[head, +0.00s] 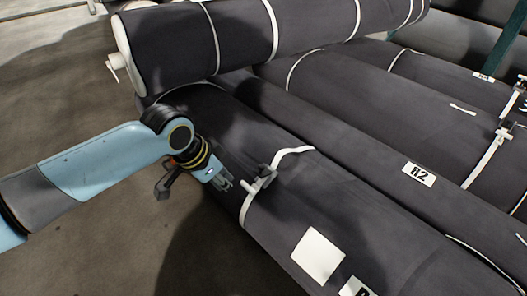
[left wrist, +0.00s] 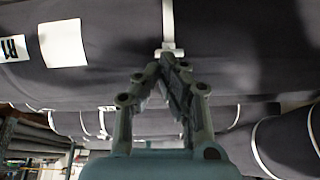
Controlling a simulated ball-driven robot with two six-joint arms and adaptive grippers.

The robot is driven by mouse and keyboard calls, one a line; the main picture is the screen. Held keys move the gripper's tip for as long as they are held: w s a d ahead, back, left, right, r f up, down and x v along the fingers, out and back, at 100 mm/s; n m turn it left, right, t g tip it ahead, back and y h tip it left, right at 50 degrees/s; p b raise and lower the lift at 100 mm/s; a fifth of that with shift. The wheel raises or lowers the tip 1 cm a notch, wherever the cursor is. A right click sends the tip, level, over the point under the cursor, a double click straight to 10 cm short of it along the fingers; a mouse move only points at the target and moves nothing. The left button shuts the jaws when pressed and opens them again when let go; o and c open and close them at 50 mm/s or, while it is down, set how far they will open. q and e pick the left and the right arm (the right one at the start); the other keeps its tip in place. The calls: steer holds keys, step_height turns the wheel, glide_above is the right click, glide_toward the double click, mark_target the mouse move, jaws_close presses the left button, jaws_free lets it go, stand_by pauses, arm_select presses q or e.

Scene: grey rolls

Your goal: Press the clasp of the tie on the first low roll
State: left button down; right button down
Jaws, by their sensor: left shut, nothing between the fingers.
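The first low roll (head: 225,125) is the nearest dark grey roll, with a white patch (head: 318,256) and a label cut off at the bottom edge. The wrist view shows this roll (left wrist: 110,60) with the label R1 (left wrist: 12,48). A white tie (head: 292,151) goes around it, with a clasp (head: 262,181) on its near side. My left gripper (head: 227,184) is shut and empty, just left of the clasp. In the left wrist view the fingertips (left wrist: 170,66) overlap the clasp's lower part (left wrist: 171,51); I cannot tell whether they touch. My right gripper is not in view.
A raised roll (head: 245,35) lies across the top of the low rolls, above my left arm. A roll labelled R2 (head: 418,174) and further tied rolls lie to the right. Bare floor (head: 60,100) is free on the left.

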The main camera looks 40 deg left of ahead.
mark_target(265, 174)
arm_select(q)
steer(key=w+d+r+t+p, duration=0.1)
steer(key=w+d+r, duration=0.1)
steer(key=w+r, duration=0.8)
steer(key=shift+d+r+n+y+p, duration=0.25)
steer(key=shift+d+n+y+p, duration=0.05)
steer(key=shift+d+y, duration=0.1)
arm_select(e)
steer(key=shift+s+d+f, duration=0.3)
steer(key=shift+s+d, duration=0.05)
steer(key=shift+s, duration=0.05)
arm_select(q)
steer(key=shift+w, duration=0.1)
